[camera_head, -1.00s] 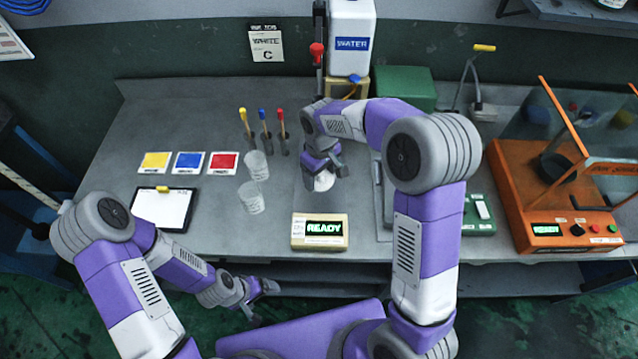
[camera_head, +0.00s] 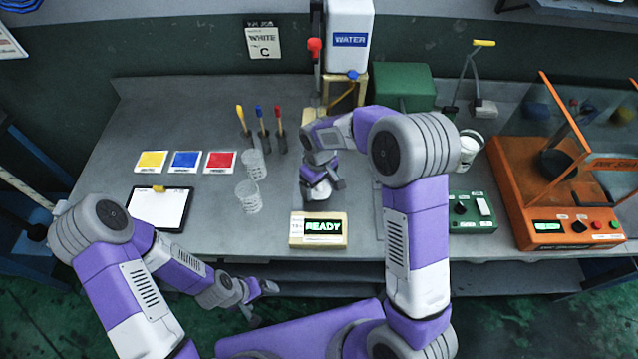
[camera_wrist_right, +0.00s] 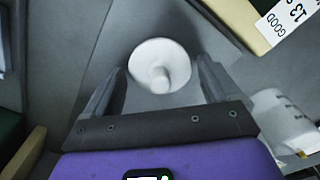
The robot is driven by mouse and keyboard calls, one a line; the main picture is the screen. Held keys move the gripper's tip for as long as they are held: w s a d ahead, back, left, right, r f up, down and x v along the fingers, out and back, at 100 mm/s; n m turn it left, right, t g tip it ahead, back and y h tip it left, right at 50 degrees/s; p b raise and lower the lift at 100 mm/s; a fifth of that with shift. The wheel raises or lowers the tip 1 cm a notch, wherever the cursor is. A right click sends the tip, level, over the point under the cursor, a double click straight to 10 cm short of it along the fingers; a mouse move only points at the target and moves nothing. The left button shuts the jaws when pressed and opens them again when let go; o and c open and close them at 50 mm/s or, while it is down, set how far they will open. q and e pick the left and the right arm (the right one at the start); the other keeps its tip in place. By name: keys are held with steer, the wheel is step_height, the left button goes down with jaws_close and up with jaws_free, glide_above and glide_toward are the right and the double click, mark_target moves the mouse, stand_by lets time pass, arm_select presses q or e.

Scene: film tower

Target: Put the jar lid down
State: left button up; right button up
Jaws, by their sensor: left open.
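The jar lid (camera_wrist_right: 160,52) is a white disc with a knob, seen between and just past the fingertips in the right wrist view. It shows as a white patch (camera_head: 318,191) under my right gripper (camera_head: 323,188) in the head view. My right gripper's fingers stand wide apart, with a gap on each side of the lid. The lid appears to lie on the grey bench (camera_head: 240,228), knob up; exact contact is hard to tell. A white jar (camera_head: 468,150) stands right of my right arm. My left gripper (camera_head: 260,302) is open and empty before the bench edge.
The READY scale (camera_head: 319,230) sits just in front of my right gripper. Two clear cups (camera_head: 249,196) stand to its left. A green control box (camera_head: 472,212) and an orange machine (camera_head: 555,215) are at right. The water tank (camera_head: 349,40) is behind.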

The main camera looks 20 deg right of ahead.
steer(key=shift+o, duration=0.7)
steer(key=shift+r, duration=0.55)
step_height(320, 180, up, 11)
steer(key=p, duration=0.2)
steer(key=shift+r, duration=0.2)
